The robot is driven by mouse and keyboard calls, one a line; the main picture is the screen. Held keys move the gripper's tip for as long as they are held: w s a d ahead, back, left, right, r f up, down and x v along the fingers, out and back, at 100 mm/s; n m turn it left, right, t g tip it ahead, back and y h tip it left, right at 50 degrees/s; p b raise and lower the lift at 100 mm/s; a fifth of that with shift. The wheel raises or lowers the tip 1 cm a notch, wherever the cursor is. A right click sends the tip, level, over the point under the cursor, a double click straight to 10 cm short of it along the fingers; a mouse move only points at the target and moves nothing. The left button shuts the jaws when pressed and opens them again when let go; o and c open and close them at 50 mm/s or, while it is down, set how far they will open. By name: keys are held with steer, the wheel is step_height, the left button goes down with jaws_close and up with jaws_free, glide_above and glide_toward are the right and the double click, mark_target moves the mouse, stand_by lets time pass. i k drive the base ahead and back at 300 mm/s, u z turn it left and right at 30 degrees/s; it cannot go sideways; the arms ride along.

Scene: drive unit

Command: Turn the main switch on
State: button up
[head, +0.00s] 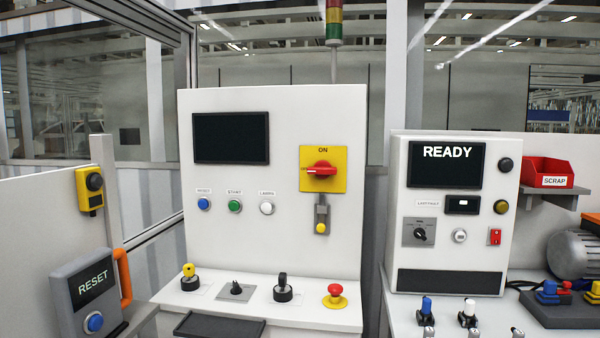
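The main switch (321,170) is a red rotary handle on a yellow square plate, on the upright white panel in the middle of the head view. The handle lies horizontal, with its white mark toward the left. "ON" is printed at the top of the plate, and a small label at the left is too small to read surely. A grey latch with a yellow knob (321,228) hangs just below the plate. The panel's screen (231,138) is dark. My gripper is not in view.
Blue, green and white buttons (235,206) sit left of the switch. Knobs and a red mushroom button (335,296) stand on the ledge below. A RESET box (92,290) is at left, a READY panel (453,215) at right. The space before the switch looks clear.

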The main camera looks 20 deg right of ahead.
mark_target(322, 169)
steer(key=k, duration=0.6)
steer(key=z, duration=0.55)
steer(key=i, duration=1.7)
steer(key=u, duration=0.3)
